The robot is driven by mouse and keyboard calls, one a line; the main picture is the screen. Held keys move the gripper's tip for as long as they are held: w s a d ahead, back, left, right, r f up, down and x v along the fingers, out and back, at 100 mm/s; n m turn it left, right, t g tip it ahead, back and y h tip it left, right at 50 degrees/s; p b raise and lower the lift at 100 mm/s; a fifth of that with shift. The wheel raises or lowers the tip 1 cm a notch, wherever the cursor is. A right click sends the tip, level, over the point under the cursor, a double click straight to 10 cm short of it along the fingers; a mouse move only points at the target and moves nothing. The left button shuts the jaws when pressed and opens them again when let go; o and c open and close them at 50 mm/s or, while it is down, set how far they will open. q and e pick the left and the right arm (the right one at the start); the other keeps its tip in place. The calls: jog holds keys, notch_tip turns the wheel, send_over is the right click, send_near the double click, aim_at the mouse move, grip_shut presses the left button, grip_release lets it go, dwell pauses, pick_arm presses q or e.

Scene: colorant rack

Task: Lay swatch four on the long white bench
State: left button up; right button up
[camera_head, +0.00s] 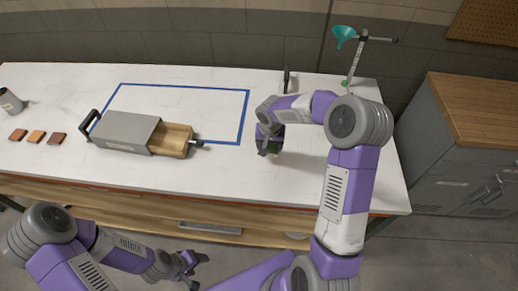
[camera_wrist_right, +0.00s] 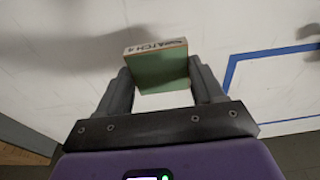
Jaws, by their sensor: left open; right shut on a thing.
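The long white bench (camera_head: 210,176) runs across the head view. My right gripper (camera_head: 271,149) is shut on a small green square block, swatch four (camera_wrist_right: 160,70), over the right part of the bench. In the right wrist view the swatch sits between both fingers, and its pale edge facing up bears a label reading "SWATCH 4". In the head view it is mostly hidden by the gripper, and I cannot tell whether it touches the bench. My left gripper (camera_head: 192,268) is open and empty, low in front of the bench.
A grey case with a wooden drawer pulled out (camera_head: 125,130) lies across a blue outline (camera_head: 175,87). Three brownish tiles (camera_head: 36,137) and a grey cup (camera_head: 10,102) are at the left. A teal funnel (camera_head: 343,35) on a stand is at the back right. Clear bench surrounds my right gripper.

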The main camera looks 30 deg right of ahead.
aim_at(269, 148)
notch_tip(269, 148, down, 4)
jog(key=shift+r, duration=0.2)
notch_tip(269, 148, down, 3)
jog(key=shift+f, duration=0.3)
jog(key=shift+b, duration=0.3)
jog(key=shift+f, duration=0.1)
jog(key=o, duration=1)
